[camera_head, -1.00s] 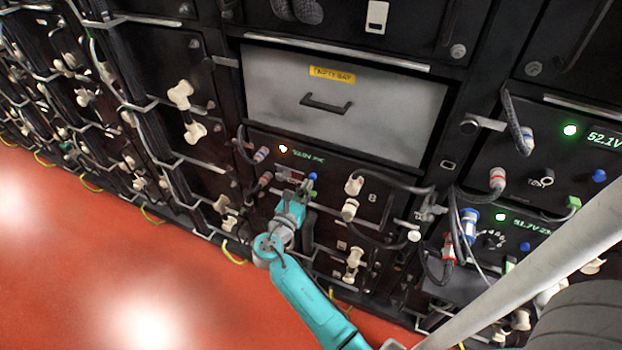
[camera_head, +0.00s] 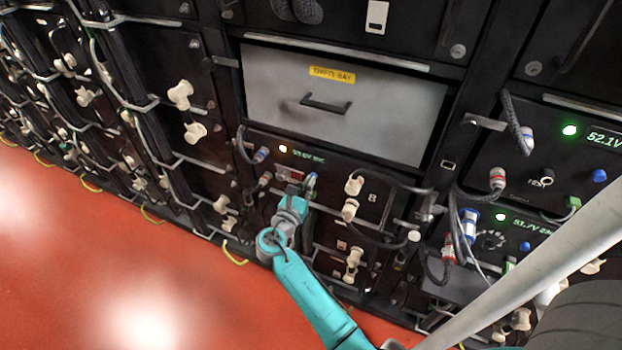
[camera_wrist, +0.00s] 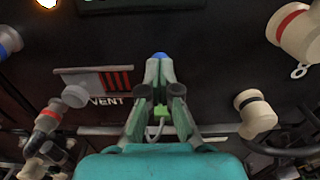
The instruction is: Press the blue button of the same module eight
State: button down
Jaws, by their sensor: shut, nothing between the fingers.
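Module eight (camera_head: 340,188), marked with a white 8, is a black panel under the grey empty-bay drawer. In the head view its amber light and green readout are above my gripper (camera_head: 296,187). In the wrist view my gripper (camera_wrist: 160,68) is shut and empty, with its fingertips together. The blue button (camera_wrist: 161,55) shows just beyond the tips, its lower part hidden by them. I cannot tell whether the tips touch it. A green piece (camera_wrist: 161,111) shows in the gap between the finger bases.
A VENT plate (camera_wrist: 93,83) and a knob are left of the fingers. Cream connectors (camera_wrist: 256,113) stick out at right, with cables. The grey drawer (camera_head: 345,110) is above. Another module (camera_head: 515,235) with a green light is at right. Red floor (camera_head: 120,260) is open at lower left.

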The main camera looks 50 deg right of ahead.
jog(key=shift+w+d, duration=0.1)
jog(key=shift+d, duration=0.15)
jog(key=v, duration=0.8)
dwell(0.7)
dwell(0.4)
